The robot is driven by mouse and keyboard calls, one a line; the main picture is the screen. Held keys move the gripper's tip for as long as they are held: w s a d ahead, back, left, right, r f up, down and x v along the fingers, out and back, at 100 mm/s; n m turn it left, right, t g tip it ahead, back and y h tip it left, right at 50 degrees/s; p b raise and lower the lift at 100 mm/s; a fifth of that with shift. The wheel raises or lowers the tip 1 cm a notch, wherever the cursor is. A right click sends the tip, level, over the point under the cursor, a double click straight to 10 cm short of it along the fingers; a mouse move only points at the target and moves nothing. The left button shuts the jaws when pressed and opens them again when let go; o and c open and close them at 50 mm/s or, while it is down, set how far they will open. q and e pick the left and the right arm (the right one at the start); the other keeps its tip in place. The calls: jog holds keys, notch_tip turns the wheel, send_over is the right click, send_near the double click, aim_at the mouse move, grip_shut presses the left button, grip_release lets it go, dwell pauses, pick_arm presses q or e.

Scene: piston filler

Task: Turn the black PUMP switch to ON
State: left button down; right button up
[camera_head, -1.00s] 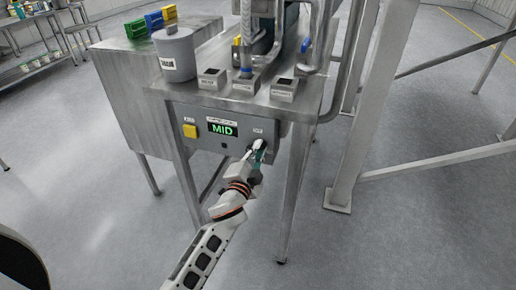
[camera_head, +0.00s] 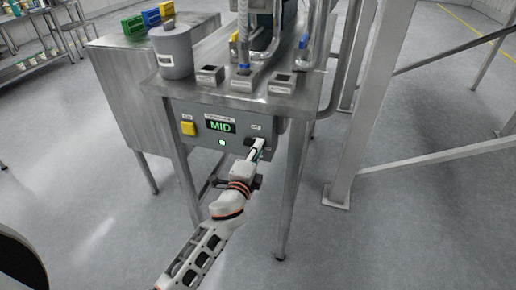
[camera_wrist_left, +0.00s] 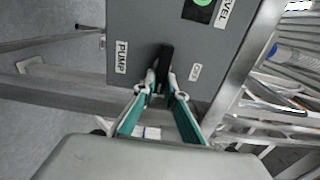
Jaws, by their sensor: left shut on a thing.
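The black PUMP switch (camera_wrist_left: 165,58) stands out from the grey control panel (camera_wrist_left: 228,50) in the left wrist view. My left gripper (camera_wrist_left: 161,84) is shut on it, with one fingertip on each side. In the head view the left gripper (camera_head: 257,147) is at the right part of the panel (camera_head: 205,137), and it mostly hides the switch. A PUMP label (camera_wrist_left: 121,57) is left of the switch in the wrist view, and a smaller label (camera_wrist_left: 195,72), too blurred to read surely, is on its right. A small light (camera_head: 222,143) below the display glows. My right gripper is not in view.
The panel also carries a yellow button (camera_head: 188,128) and a display (camera_head: 220,126) reading MID. A grey pot (camera_head: 174,52) stands on the steel table above. Metal table legs (camera_head: 290,190) flank the arm. The floor in front is clear.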

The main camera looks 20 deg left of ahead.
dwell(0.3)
pick_arm(q)
jog(key=c, duration=2.1)
grip_release()
jog(key=s, duration=1.2)
jog(key=shift+a, duration=0.2)
jog(key=s+f+n+g, duration=0.2)
jog(key=s+f+n, duration=0.2)
jog(key=s+f, duration=0.2)
jog(key=s+a+f+n+g+h, duration=0.1)
jog(key=s+f+n+g, duration=0.1)
jog(key=s+f+n, duration=0.3)
jog(key=s+a+f+n+g+h, duration=0.1)
jog(key=s+f+n+g, duration=0.2)
jog(key=s+f, duration=0.6)
notch_tip(320, 180, down, 2)
jog(key=shift+n, duration=1.1)
